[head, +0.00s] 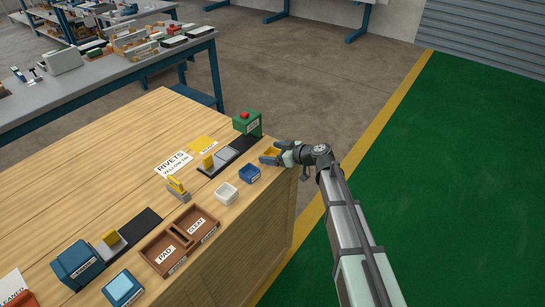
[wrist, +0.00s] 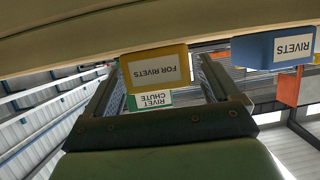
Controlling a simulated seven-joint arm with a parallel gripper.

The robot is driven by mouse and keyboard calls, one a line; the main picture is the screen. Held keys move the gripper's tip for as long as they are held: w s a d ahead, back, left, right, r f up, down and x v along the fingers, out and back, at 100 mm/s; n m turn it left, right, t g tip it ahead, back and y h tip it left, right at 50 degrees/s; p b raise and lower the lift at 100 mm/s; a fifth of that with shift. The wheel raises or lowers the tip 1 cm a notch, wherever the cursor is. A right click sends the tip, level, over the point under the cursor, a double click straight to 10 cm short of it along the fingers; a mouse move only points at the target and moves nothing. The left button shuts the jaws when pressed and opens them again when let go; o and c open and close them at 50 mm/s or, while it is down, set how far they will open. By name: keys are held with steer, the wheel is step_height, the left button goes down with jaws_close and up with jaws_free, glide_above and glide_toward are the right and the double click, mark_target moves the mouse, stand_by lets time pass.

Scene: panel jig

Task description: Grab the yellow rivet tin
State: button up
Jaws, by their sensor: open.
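The yellow rivet tin (head: 270,153) sits at the table's right edge. In the wrist view the yellow tin (wrist: 155,69) shows its "FOR RIVETS" label upside down. My gripper (head: 278,155) is at the tin, low by the table edge. In the wrist view its two fingers are apart, with the tin framed between their tips. I see a little space at each side of the tin; whether a finger touches it I cannot tell. In the head view the gripper partly hides the tin.
A blue bin (head: 249,174) labelled "RIVETS" in the wrist view stands beside the tin. A green box with a red button (head: 247,124) stands behind it. A white bin (head: 224,194), brown trays (head: 179,241) and a sign reading "RIVETS YELLOW TIN" (head: 174,164) are further left.

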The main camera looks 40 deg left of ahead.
steer(key=shift+a+f, duration=0.1)
steer(key=shift+a, duration=0.15)
steer(key=c, duration=1.1)
